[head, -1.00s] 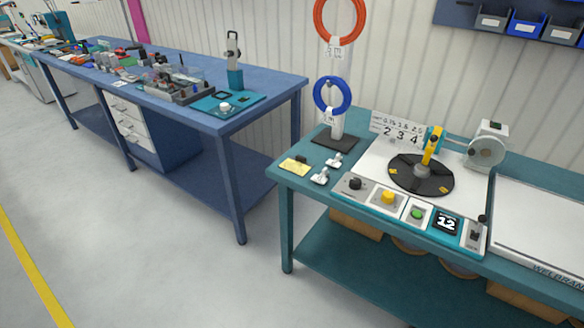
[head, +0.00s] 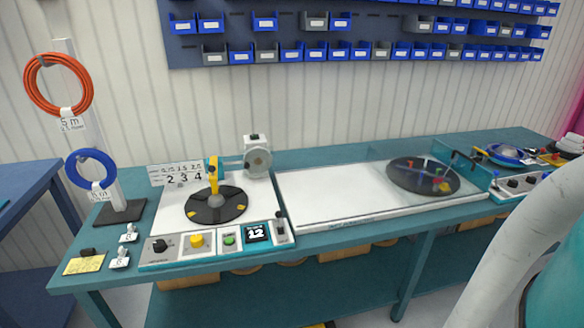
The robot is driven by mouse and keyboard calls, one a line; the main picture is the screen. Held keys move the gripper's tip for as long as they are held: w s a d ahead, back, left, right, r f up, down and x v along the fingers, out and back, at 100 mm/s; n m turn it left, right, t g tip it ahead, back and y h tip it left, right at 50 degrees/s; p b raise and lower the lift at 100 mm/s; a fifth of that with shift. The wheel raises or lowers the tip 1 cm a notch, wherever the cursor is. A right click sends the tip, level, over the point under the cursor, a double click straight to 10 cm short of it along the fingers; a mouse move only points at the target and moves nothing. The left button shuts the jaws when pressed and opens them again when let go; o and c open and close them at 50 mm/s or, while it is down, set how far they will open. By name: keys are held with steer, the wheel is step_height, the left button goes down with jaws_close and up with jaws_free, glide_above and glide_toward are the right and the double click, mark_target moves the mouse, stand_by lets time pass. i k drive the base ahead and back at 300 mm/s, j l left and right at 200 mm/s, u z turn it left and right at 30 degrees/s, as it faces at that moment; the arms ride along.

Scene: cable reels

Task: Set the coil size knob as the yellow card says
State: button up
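The yellow card (head: 84,264) lies at the front left of the teal bench. Its writing is too small to read, and a small black piece (head: 87,252) sits at its back edge. The control strip runs along the bench front. It holds a black knob (head: 159,245), a yellow knob or button (head: 196,241), a green button (head: 229,239) and a display (head: 257,232) reading 12. I cannot tell which control is the coil size knob or how it is set. A white sign (head: 181,175) behind shows 2 3 4 under smaller numbers. My gripper is not in view.
A black turntable (head: 216,206) with a yellow arm stands behind the strip. Orange (head: 30,82) and blue (head: 69,173) cable coils hang on a post at left. Two small white tagged clips (head: 120,263) (head: 129,238) lie beside the card. My arm link fills the lower right.

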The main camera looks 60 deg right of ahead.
mark_target(512, 184)
steer(key=z, duration=2.85)
steer(key=i+l, duration=0.25)
steer(key=i+l+u, duration=0.15)
steer(key=i+l, duration=0.1)
steer(key=l, duration=0.1)
